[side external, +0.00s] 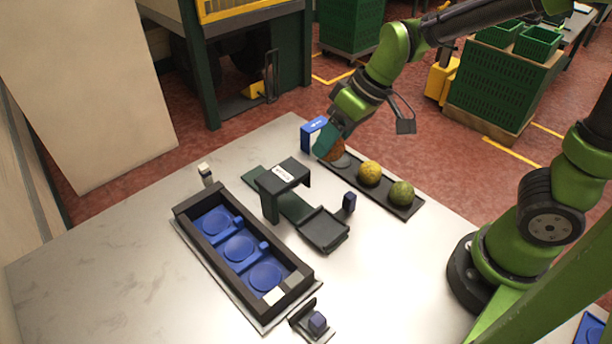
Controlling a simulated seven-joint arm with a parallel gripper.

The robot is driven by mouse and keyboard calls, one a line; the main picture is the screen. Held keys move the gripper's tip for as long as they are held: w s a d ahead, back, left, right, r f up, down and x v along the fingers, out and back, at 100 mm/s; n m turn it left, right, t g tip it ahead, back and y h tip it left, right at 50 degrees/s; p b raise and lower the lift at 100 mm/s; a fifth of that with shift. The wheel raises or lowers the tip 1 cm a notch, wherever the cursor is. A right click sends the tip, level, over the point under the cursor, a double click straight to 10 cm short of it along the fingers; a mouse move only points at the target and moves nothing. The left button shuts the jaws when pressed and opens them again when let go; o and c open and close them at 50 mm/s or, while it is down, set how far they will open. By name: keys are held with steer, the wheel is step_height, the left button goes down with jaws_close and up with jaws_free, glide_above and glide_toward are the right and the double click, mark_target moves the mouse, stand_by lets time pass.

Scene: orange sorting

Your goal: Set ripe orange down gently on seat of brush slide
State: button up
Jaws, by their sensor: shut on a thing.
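My gripper (326,143) is shut on the ripe orange (336,155) at the far-left end of the dark fruit tray. The fingers cover part of the orange. It looks just above the tray, but I cannot tell the exact gap. What looks like the brush slide is a dark green rail (292,206) under a black arch (285,171) with a white label. A dark square piece (324,229) at its near end looks like the seat, and it is empty. My gripper is beyond the slide, up and right of the arch.
The dark tray (385,184) holds a yellow fruit (369,172) and a green fruit (401,194). A black box (181,213) with several blue round cups stands left of the slide. A small dark blue block (349,201) and a blue box (310,132) stand nearby.

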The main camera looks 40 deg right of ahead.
steer(key=s+a+n+g+y, duration=0.1)
steer(key=s+a+n+g, duration=0.1)
steer(key=s+a+n, duration=0.25)
steer(key=shift+n, duration=0.45)
steer(key=shift+w+a+f, duration=0.1)
steer(key=shift+a+f, duration=0.05)
steer(key=shift+f, duration=1.85)
steer(key=shift+w+a+f, duration=0.1)
steer(key=shift+f, duration=1.9)
steer(key=shift+w+a+f, duration=0.1)
steer(key=shift+a+f, duration=0.05)
steer(key=shift+f, duration=1.85)
steer(key=shift+f, duration=0.35)
steer(key=o, duration=1.3)
steer(key=shift+s+d+f, duration=0.15)
